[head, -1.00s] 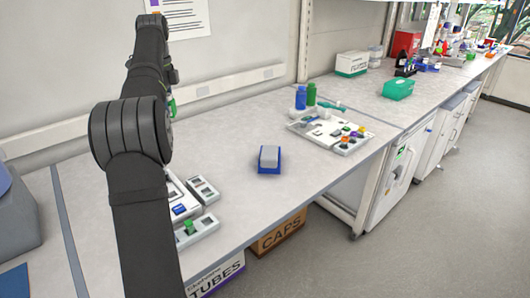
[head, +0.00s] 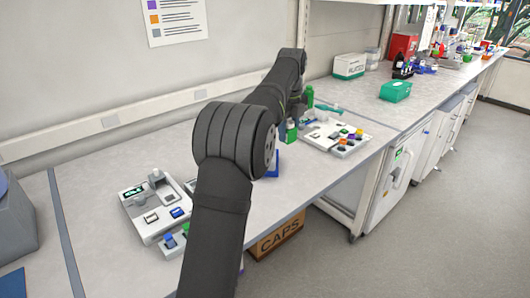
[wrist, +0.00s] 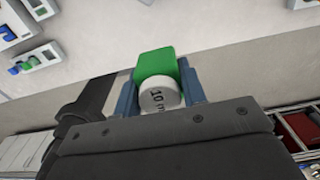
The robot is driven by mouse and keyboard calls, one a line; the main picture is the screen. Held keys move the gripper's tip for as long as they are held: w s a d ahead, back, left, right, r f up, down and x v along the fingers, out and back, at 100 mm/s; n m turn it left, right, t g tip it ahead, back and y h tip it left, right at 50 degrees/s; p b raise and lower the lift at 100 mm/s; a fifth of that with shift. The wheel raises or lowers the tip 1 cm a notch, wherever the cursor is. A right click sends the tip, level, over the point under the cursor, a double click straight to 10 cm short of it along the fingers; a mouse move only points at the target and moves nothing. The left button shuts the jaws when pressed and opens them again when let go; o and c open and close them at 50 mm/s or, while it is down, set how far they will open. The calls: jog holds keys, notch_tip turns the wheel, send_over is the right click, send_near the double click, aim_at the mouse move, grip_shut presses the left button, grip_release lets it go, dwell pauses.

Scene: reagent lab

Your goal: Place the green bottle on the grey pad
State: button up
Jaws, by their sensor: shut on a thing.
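The green bottle (wrist: 155,63) with a white cap marked "10 m" sits between the blue-grey fingers of my gripper (wrist: 158,74) in the wrist view. The gripper is shut on it. In the head view the held bottle (head: 291,131) shows just right of my arm, above the bench; I cannot tell its exact height. The grey pad is hidden behind my arm in the head view. Only part of its blue base (head: 274,164) shows, below and left of the bottle.
Another green bottle (head: 309,96) stands farther back. A white tray (head: 318,139) with small coloured items lies to the right. A white device (head: 150,205) with a small screen stands at the left. A teal box (head: 396,91) is farther along the bench.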

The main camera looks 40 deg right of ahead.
jog(key=w+f, duration=0.2)
jog(key=w, duration=0.1)
jog(key=w+a+f, duration=0.1)
jog(key=w+f, duration=0.1)
jog(key=w, duration=0.2)
jog(key=w+a+f, duration=0.1)
jog(key=w+f, duration=0.1)
jog(key=w, duration=0.1)
jog(key=shift+w+f, duration=0.2)
jog(key=shift+f, duration=2)
jog(key=o, duration=0.6)
jog(key=shift+f, duration=0.2)
jog(key=shift+c, duration=0.2)
jog(key=o, duration=0.4)
jog(key=shift+r, duration=0.15)
notch_tip(320, 180, up, 12)
jog(key=shift+r, duration=0.1)
